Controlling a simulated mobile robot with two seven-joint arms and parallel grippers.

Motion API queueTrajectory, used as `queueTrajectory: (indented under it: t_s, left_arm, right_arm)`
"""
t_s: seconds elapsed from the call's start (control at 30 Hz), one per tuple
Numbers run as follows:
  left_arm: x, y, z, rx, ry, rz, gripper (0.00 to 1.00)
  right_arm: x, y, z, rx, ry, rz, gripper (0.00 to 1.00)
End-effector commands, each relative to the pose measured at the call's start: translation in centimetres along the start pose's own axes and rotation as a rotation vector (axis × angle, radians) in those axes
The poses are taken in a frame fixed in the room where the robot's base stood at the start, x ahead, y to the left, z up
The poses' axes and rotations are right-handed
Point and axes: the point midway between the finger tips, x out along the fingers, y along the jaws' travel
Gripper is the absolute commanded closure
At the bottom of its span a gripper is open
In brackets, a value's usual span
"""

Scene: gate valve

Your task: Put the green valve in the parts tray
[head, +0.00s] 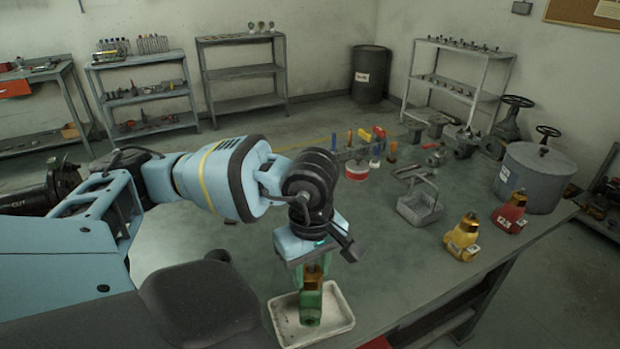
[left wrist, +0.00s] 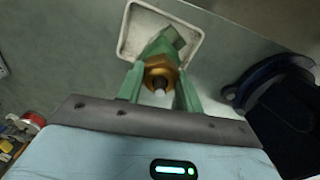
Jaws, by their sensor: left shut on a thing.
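The green valve (head: 311,306) is upright in the head view, with its brass neck between the fingers of my left gripper (head: 312,270). My left gripper is shut on it from above. The white parts tray (head: 342,322) is on the near edge of the table, and the valve's lower end appears within its rim. I cannot tell whether the valve touches the tray floor. In the left wrist view the valve's brass part (left wrist: 160,74) is between the fingers, with the tray (left wrist: 127,32) beyond it. My right gripper is not in view.
A yellow valve (head: 462,238) and a red valve (head: 510,213) stand to the right. Tools and a red-and-white tape roll (head: 356,171) lie behind my gripper. The table between tray and basket is clear.

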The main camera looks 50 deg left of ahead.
Motion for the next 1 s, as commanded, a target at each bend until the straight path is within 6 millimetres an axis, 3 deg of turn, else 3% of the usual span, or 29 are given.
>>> queueTrajectory:
  t_s: [0.27, 0.6, 0.97, 1.0]
  left_arm:
    - [0.2, 0.2, -0.5, 0.000, -0.001, 0.001, 0.92]
    - [3.5, 0.2, -0.4, 0.000, -0.001, 0.000, 0.92]
    - [4.0, 0.2, -0.4, 0.000, -0.002, -0.001, 0.92]
    - [4.0, 0.2, -0.4, 0.000, -0.002, -0.002, 0.61]
  right_arm:
    - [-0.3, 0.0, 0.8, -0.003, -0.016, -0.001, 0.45]
    - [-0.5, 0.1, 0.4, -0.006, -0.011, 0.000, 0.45]
    - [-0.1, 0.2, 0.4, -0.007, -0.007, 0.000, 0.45]
    - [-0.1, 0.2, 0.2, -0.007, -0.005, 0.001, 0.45]
